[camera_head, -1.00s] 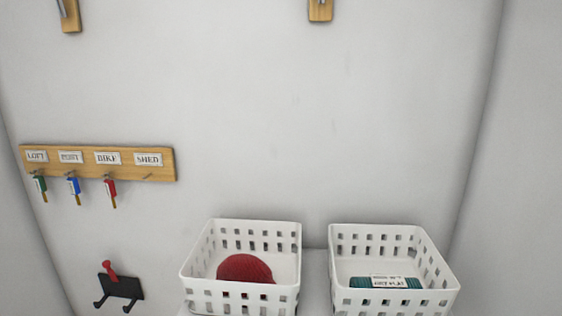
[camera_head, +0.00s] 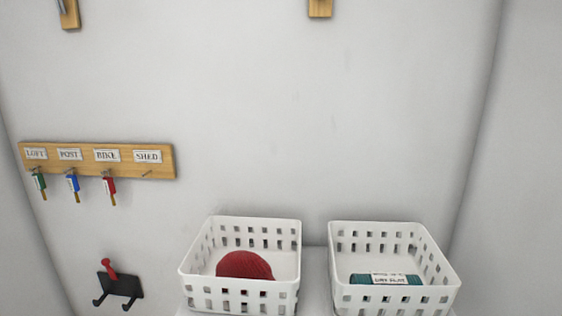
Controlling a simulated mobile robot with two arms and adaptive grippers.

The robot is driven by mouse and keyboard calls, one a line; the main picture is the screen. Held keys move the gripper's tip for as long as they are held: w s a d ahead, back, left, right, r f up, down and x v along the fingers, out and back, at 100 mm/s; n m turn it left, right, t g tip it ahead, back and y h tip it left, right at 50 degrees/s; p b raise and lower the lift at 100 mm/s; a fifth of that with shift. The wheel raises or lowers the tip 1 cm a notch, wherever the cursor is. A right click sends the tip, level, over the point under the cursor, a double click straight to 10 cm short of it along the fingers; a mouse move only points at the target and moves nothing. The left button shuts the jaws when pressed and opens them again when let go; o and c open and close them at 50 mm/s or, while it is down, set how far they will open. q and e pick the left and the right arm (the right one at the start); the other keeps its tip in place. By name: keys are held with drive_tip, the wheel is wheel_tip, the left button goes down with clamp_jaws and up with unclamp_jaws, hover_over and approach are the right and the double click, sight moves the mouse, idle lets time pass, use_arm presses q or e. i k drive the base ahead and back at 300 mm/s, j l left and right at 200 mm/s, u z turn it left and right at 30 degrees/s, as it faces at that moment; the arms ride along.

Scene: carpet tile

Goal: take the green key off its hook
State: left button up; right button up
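The green key (camera_head: 39,182) hangs from the leftmost hook, under the LOFT label, on the wooden key rack (camera_head: 160,164) on the wall at the left. A blue key (camera_head: 73,184) hangs under POST and a red key (camera_head: 109,187) under BIKE. The hook under SHED is empty. Neither of my grippers is in view.
A black wall hook (camera_head: 121,285) with a red part on top is below the rack. Two white baskets stand at the bottom: the left basket (camera_head: 228,223) holds red yarn (camera_head: 244,265), the right basket (camera_head: 350,232) a teal labelled item (camera_head: 410,280). Wooden pieces (camera_head: 319,9) show at the top.

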sight(39, 181)
drive_tip(key=u, duration=1.35)
drive_tip(key=k+j, duration=0.05)
